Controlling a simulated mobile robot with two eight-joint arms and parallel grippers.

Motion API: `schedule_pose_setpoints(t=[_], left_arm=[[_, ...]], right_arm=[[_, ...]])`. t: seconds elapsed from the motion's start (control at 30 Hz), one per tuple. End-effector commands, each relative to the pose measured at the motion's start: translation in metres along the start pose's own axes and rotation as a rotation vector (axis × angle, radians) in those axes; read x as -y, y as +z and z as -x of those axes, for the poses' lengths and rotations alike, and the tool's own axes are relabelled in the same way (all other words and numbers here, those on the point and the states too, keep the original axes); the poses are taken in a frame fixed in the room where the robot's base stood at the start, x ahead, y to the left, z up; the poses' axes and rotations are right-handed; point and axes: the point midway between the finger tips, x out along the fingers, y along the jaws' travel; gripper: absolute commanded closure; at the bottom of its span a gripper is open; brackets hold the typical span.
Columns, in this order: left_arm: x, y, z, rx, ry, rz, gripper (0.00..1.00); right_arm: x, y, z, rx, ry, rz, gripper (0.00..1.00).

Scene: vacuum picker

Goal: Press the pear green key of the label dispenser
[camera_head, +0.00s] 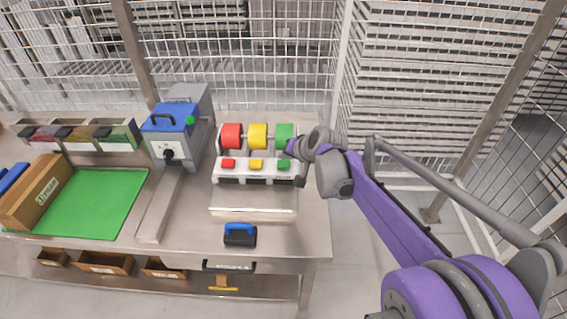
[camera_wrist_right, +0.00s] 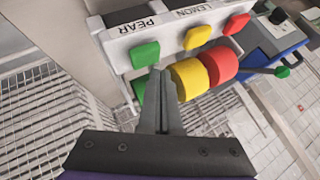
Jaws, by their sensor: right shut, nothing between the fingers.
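The label dispenser (camera_head: 255,177) is a white unit on the steel table. It has red, yellow and green keys on its front, with red, yellow and green rolls behind them. The pear green key (camera_head: 282,164) is the rightmost. In the right wrist view the green key (camera_wrist_right: 145,55) sits beside the word PEAR and looks unpressed. My right gripper (camera_head: 290,149) is at the dispenser's right end, its fingers mostly hidden in the head view. In the wrist view its shut, empty fingers (camera_wrist_right: 158,74) end close beside the green key; contact cannot be told. My left gripper is not in view.
A blue-and-grey machine (camera_head: 172,131) stands left of the dispenser. A blue-handled black tool (camera_head: 240,236) lies in front. A green mat (camera_head: 95,203), a cardboard box (camera_head: 37,195) and several bins (camera_head: 80,137) are at left. Wire fencing (camera_head: 240,60) stands behind the table.

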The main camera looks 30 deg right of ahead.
Motion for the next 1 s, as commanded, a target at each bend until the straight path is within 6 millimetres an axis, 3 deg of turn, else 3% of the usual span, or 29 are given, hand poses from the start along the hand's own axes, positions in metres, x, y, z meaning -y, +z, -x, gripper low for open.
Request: schedule_pose_setpoints(t=[1.0], left_arm=[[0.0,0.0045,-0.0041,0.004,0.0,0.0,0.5]], right_arm=[[-0.0044,0.0044,-0.0062,0.0,0.0,0.0,1.0]])
